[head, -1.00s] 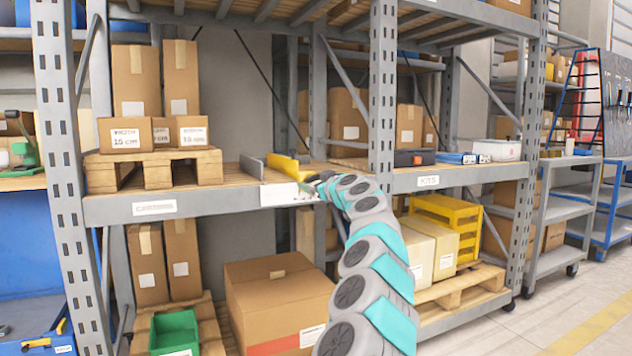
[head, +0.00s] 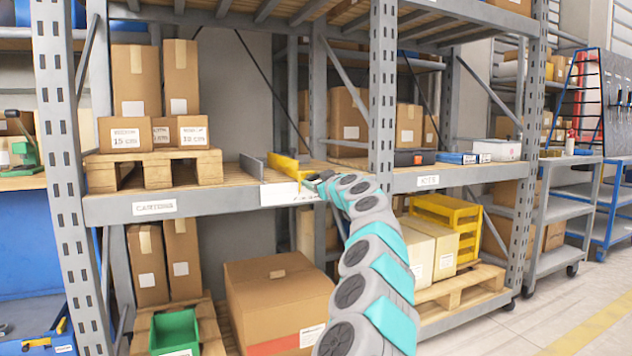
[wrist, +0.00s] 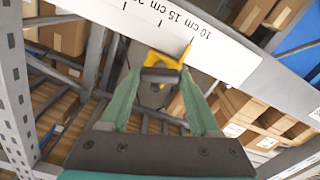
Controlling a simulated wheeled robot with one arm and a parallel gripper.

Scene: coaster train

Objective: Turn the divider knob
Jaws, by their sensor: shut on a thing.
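The divider knob (wrist: 160,75) is a dark bar in the wrist view, at the front of a yellow divider piece (wrist: 167,59). My gripper (wrist: 161,82) has green fingers, one on each side of the knob, shut on it. A yellow pointer (wrist: 187,52) reaches the white scale strip (wrist: 195,38) near the 10 cm and 15 cm marks. In the head view the yellow divider (head: 289,166) stands on the shelf to the right of a grey plate (head: 253,166). My gripper (head: 318,180) is at the shelf edge there; the knob is hidden.
Cartons (head: 131,134) stand on a small pallet (head: 153,167) left of the divider, with bare shelf between. A rack upright (head: 382,95) rises to the right of my gripper. A large carton (head: 277,300) is below the shelf.

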